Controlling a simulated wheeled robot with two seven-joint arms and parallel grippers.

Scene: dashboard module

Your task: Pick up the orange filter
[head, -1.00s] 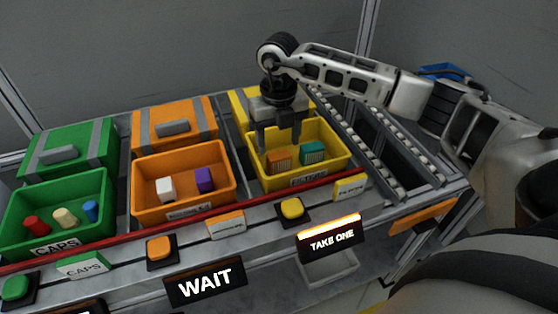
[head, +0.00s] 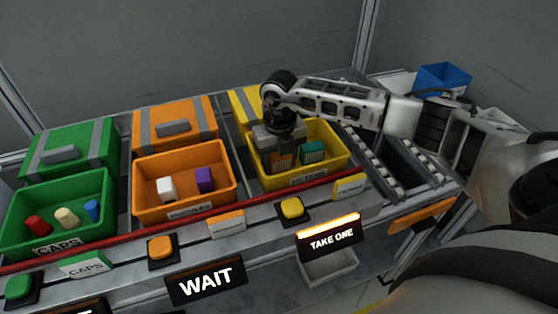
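The orange filter (head: 281,160) stands in the yellow bin (head: 334,172), left of the teal filter (head: 313,151). My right gripper (head: 281,154) points down into this bin, with its fingers around or just in front of and behind the orange filter. The fingers are dark and partly merge with the filter, so I cannot tell whether they touch it or are closed on it. My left gripper is not in the head view.
An orange bin (head: 225,187) with a white and a purple block and a green bin (head: 105,220) with caps stand to the left. A red rail (head: 130,231) runs along the front. A lit "TAKE ONE" sign (head: 331,238) is below the yellow bin.

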